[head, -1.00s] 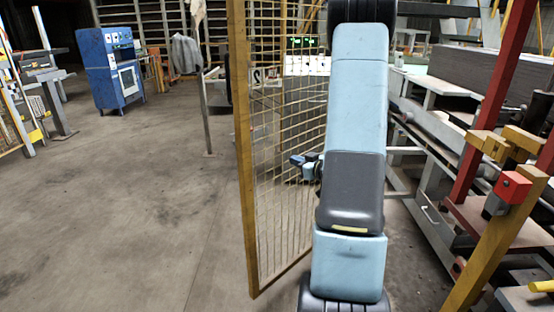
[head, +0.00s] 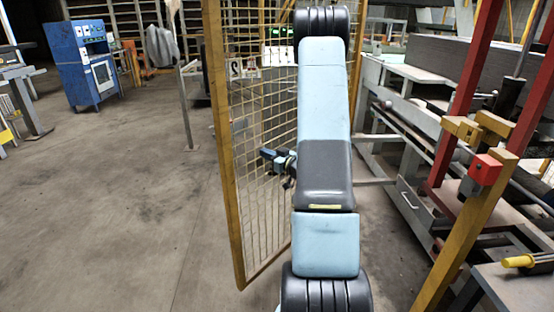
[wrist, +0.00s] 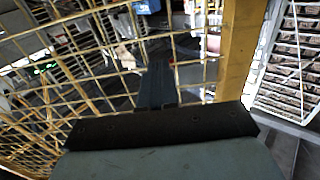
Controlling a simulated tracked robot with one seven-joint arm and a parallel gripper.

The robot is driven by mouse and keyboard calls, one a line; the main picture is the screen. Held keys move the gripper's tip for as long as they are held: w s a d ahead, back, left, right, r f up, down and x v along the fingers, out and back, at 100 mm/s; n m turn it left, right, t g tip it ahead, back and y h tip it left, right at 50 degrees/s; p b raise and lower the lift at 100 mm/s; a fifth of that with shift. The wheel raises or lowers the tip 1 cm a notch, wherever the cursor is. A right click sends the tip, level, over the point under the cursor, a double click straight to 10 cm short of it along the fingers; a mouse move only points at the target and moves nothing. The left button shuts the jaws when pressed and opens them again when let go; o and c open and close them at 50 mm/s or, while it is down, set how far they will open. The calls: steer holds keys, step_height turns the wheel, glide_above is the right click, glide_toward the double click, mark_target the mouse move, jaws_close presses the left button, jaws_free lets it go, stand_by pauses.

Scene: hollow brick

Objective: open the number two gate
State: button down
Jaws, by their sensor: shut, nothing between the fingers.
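The gate is a yellow-framed wire mesh panel (head: 262,200), standing swung out at an angle, its near post at the left. A plate with a dark 2 (head: 236,69) shows at its upper part. My arm covers the gate's right side. My gripper (head: 272,158) is beside the mesh at mid height; I cannot tell whether it touches. In the wrist view my gripper's dark fingers (wrist: 157,85) are together and empty, pointing at the yellow mesh (wrist: 85,70). A broad yellow post (wrist: 238,50) stands just right of them.
A yellow post with a red box (head: 484,170) stands at the right, before grey machinery (head: 410,190). A grey table with a yellow handle (head: 518,261) is at the lower right. A blue cabinet (head: 90,65) stands far left. The floor left of the gate is clear.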

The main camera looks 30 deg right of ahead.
mark_target(251, 147)
steer(key=shift+x, duration=2.7)
